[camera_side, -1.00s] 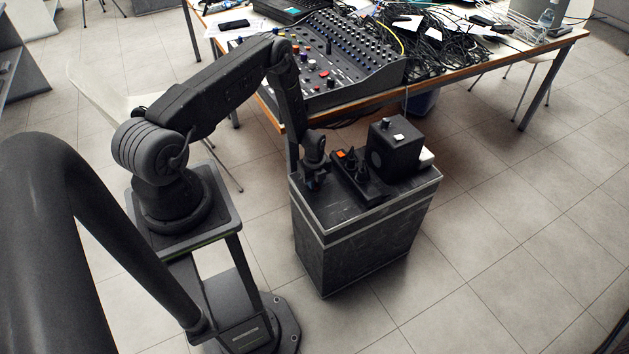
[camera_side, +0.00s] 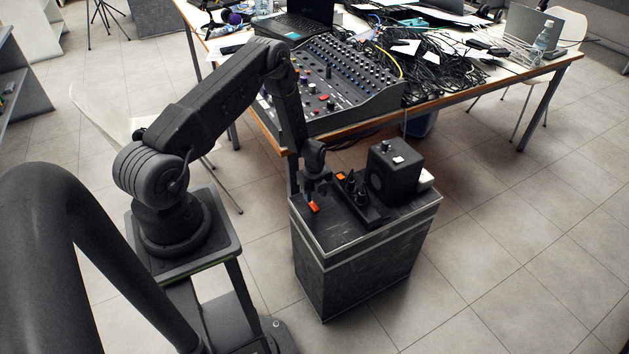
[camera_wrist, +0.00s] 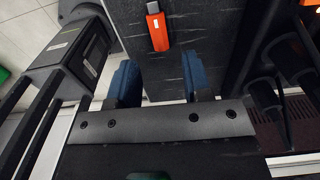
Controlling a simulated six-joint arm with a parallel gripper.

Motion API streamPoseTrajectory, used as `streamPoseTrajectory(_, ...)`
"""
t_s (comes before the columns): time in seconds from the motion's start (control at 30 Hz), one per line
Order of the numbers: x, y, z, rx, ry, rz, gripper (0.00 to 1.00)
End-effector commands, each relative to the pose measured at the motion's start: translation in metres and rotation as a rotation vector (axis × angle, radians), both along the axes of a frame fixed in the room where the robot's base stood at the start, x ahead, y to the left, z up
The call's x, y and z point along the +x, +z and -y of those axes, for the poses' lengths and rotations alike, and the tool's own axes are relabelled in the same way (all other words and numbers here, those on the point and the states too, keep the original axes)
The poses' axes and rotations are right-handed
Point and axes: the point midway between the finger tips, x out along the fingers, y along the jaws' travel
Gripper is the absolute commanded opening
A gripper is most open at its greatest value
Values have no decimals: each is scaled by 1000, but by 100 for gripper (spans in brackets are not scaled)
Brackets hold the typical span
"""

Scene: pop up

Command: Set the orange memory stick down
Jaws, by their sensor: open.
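The orange memory stick (camera_side: 314,206) lies on the dark top of the cabinet (camera_side: 335,236), near its left edge. In the wrist view the orange stick (camera_wrist: 157,30), with a white label and a dark end, lies flat on the dark surface. My gripper (camera_side: 312,190) is just above and beside it in the side view. In the wrist view my gripper (camera_wrist: 160,78) is open, its two blue fingers apart with nothing between them. The stick is beyond the fingertips in that view, apart from both.
A black holder (camera_side: 360,198) with upright parts and an orange piece (camera_side: 341,176) stands right of my gripper. A black box (camera_side: 394,172) stands behind it. The mixer table (camera_side: 340,90) is close behind. The cabinet top's front is clear.

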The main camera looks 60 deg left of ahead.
Motion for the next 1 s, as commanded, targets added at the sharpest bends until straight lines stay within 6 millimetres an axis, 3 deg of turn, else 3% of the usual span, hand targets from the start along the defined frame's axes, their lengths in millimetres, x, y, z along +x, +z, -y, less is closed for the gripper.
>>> streamPoseTrajectory(0.2, 0, 44, 0, 1, 0, 0, 45)
streamPoseTrajectory(0.57, 7, 88, 4, 8, 34, 12, 45)
streamPoseTrajectory(0.67, 18, 126, 13, 21, 113, 41, 45)
streamPoseTrajectory(0.8, 29, 203, 39, 30, 292, 101, 45)
streamPoseTrajectory(1.0, 20, 305, 87, 11, 563, 192, 45)
